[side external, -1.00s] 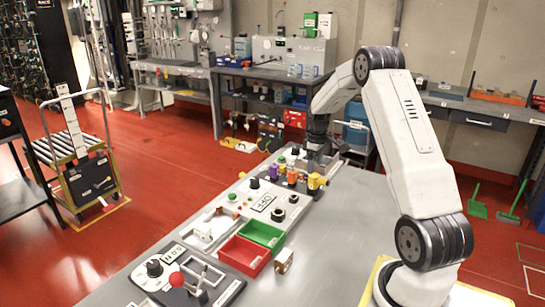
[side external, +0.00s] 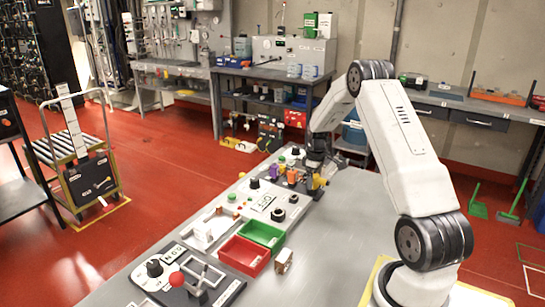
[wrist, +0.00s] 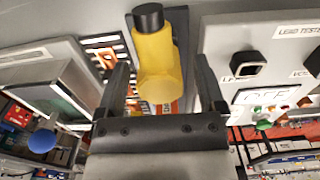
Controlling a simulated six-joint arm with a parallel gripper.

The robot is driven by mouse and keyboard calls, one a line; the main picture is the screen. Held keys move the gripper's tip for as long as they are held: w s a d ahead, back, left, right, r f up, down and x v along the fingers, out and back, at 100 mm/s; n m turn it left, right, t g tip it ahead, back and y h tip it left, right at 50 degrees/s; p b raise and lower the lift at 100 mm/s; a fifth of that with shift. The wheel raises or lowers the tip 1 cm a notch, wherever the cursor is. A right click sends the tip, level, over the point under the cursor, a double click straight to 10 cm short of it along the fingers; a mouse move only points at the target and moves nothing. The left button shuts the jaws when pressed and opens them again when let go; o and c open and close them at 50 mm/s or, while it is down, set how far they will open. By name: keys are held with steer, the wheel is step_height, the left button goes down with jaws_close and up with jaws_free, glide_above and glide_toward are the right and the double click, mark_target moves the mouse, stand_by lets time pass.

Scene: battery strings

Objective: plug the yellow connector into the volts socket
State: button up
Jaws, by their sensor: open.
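The yellow connector (wrist: 157,65) has a blocky yellow body with a dark round end. It lies between the two fingers of my gripper (wrist: 162,80) in the wrist view, with gaps on both sides. My gripper is open around it and not closed on it. In the side view the yellow connector (side external: 317,182) stands at the far right end of the row of connectors, with my gripper (side external: 316,168) right at it, partly hiding it. A panel marked LEAD TESTER with a black square socket (wrist: 246,64) shows at the right of the wrist view; a second socket label there is cut off.
Purple (side external: 282,167) and orange (side external: 292,176) connectors stand close beside the yellow one. The panel with a display (side external: 263,202) and dark round sockets lies nearer the camera. Green (side external: 262,234) and red (side external: 243,254) bins follow.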

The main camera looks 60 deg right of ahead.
jaws_close()
steer(key=shift+r, duration=1.95)
stand_by(1.0)
steer(key=shift+r, duration=2.4)
steer(key=w+a+r, duration=0.1)
steer(key=a, duration=0.8)
steer(key=w+a+r, duration=0.1)
steer(key=a, duration=0.9)
steer(key=shift+w+a, duration=0.25)
steer(key=shift+r, duration=0.1)
